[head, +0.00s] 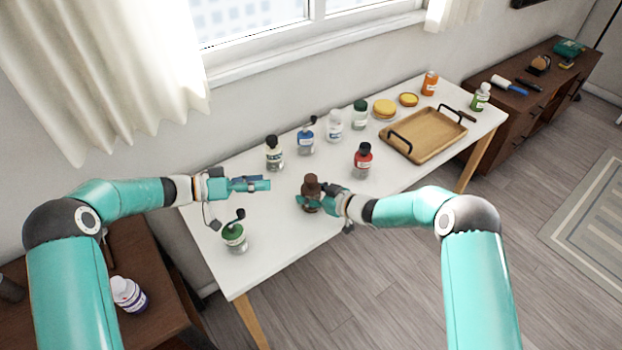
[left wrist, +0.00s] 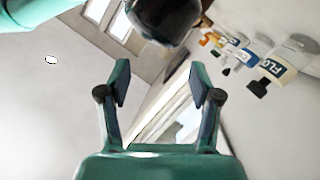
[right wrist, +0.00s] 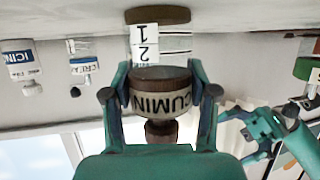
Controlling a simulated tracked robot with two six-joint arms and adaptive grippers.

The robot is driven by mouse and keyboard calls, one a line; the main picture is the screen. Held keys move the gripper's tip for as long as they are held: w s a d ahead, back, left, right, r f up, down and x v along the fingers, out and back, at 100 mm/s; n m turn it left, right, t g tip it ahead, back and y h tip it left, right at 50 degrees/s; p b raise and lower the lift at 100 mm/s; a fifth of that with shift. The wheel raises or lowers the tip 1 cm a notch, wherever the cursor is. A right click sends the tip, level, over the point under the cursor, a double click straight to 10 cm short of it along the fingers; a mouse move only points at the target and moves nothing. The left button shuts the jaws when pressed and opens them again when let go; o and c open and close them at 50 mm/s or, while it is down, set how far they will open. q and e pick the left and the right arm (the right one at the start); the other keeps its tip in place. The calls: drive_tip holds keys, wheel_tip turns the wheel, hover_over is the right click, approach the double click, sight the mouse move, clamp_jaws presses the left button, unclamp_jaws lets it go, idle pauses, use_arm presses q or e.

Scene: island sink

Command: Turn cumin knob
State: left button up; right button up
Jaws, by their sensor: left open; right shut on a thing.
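The cumin jar (head: 311,184) stands at the front middle of the white table, with a brown top. In the right wrist view the cumin jar (right wrist: 160,101) appears upside down, with its CUMIN label, a brown knob and a number strip reading 1 and 2. My right gripper (head: 318,199) is shut on the jar, one finger on each side of its labelled upper part. My left gripper (head: 262,184) is open and empty, level, to the left of the jar and apart from it. Its two spread fingers (left wrist: 160,75) show in the left wrist view.
A green-lidded jar with a black handle (head: 235,236) stands at the table's front left. A red jar (head: 363,160) is right of the cumin. A cream jar (head: 274,153), a blue jar (head: 306,140) and several others line the back. A wooden tray (head: 440,138) lies at the right.

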use_arm(q)
drive_tip(key=s+d+r+n+t+h, duration=0.2)
drive_tip(key=s+d+r+t+h, duration=0.15)
drive_tip(key=d, duration=0.55)
drive_tip(key=t+y, duration=0.8)
drive_tip(key=y, duration=0.3)
approach(307, 183)
drive_tip(key=shift+n, duration=0.3)
drive_tip(key=x, duration=1.2)
drive_tip(key=shift+d+f, duration=0.1)
drive_tip(key=c, duration=1.2)
